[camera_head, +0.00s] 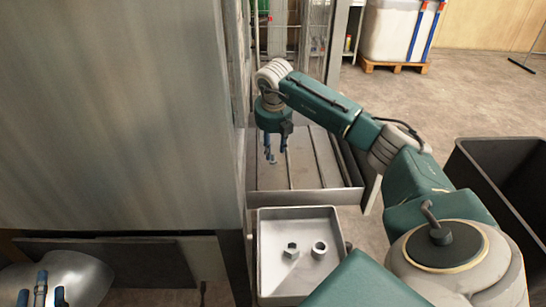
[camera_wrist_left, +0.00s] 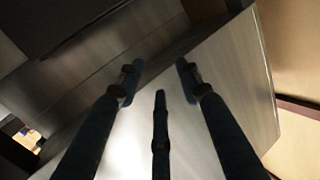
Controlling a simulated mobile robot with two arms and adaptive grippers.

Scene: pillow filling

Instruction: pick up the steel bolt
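A small grey metal piece with a six-sided head, which looks like the steel bolt (camera_head: 291,251), lies in a shallow grey tray (camera_head: 275,214) in the lower middle of the head view. A round metal piece with a dark hole (camera_head: 320,249) lies just right of it, apart. My right gripper (camera_head: 272,156) hangs fingers down beyond this tray, over a larger slatted metal bin; its fingers look spread and empty. My left gripper (camera_head: 41,292) is at the bottom left, far from the bolt. The left wrist view shows its three fingers (camera_wrist_left: 160,80) spread with nothing between.
A tall metal panel (camera_head: 110,110) fills the left of the head view, between my grippers. The slatted bin (camera_head: 325,197) lies behind the small tray. A dark open bin (camera_head: 500,175) stands at right. A rounded metal surface (camera_head: 85,272) is beside my left gripper.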

